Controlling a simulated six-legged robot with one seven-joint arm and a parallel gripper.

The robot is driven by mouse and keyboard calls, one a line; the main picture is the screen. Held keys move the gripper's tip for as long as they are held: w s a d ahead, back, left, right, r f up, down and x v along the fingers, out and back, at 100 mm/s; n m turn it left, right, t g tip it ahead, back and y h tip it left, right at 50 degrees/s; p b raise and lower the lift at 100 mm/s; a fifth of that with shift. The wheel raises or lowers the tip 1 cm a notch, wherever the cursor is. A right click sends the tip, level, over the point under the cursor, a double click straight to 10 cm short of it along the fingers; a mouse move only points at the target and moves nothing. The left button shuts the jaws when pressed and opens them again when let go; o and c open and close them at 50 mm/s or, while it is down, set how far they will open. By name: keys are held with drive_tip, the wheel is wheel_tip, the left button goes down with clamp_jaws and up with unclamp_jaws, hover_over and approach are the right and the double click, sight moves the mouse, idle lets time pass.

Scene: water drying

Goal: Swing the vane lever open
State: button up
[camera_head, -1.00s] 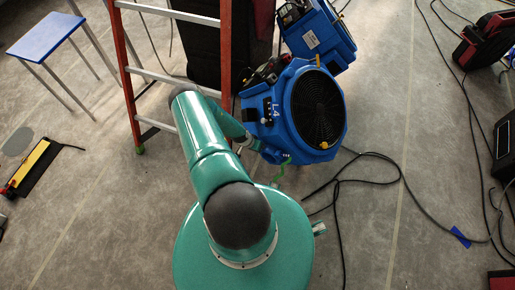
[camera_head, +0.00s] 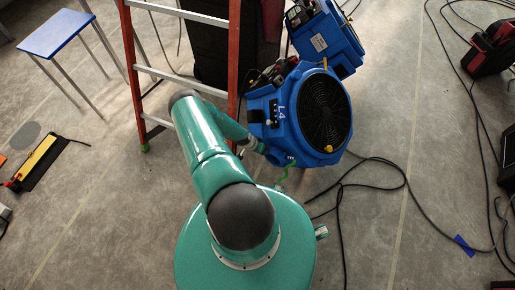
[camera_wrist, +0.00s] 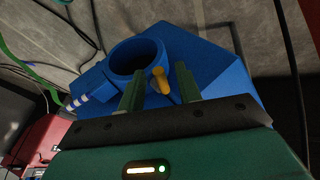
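A blue blower (camera_head: 287,118) marked L4, with a round black grille, stands on the floor beyond my base in the head view. In the wrist view its blue body (camera_wrist: 205,60) has a round opening with a thick blue rim. A lever with a yellow knob (camera_wrist: 158,74) stands beside that rim. My gripper (camera_wrist: 160,88) is open, its two green fingers apart, with the yellow lever showing in the gap between them. I cannot tell whether either finger touches it. In the head view my gripper is at the blower's near left side, too small to read clearly.
An orange ladder (camera_head: 137,75) stands left of the blower, and a second blue machine (camera_head: 325,37) is behind it. Black cables (camera_head: 375,160) lie on the floor to the right. A blue-topped stool (camera_head: 57,33) is at far left.

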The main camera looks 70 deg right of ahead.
drive_tip(key=v, duration=1.3)
drive_tip(key=shift+r, duration=0.3)
drive_tip(key=shift+w+a, duration=0.1)
drive_tip(key=shift+w, duration=0.05)
drive_tip(key=w+a+r+n+t+y, duration=0.1)
drive_tip(key=w+a+r+n+t, duration=0.15)
drive_tip(key=w+r, duration=0.7)
drive_tip(key=w+a+r+n+t, duration=0.1)
drive_tip(key=w+a+r, duration=0.3)
drive_tip(key=w+r, duration=0.5)
drive_tip(key=w+a+r+n+t+y, duration=0.1)
drive_tip(key=w+a+r+n, duration=0.1)
drive_tip(key=w+a+r, duration=0.5)
drive_tip(key=w+a+r+n+t, duration=0.2)
drive_tip(key=w+a+r+n, duration=0.15)
drive_tip(key=r, duration=0.55)
drive_tip(key=s+a+r+n+t+y, duration=0.25)
drive_tip(key=a+r+n, duration=0.25)
drive_tip(key=a+r, duration=1.2)
drive_tip(key=s+a+r+n+h, duration=0.1)
drive_tip(key=s+a+r+n, duration=0.5)
drive_tip(key=s, duration=0.8)
drive_tip(key=a+r, duration=0.3)
drive_tip(key=r, duration=0.1)
drive_tip(key=shift+r+n, duration=0.2)
drive_tip(key=shift+n, duration=0.2)
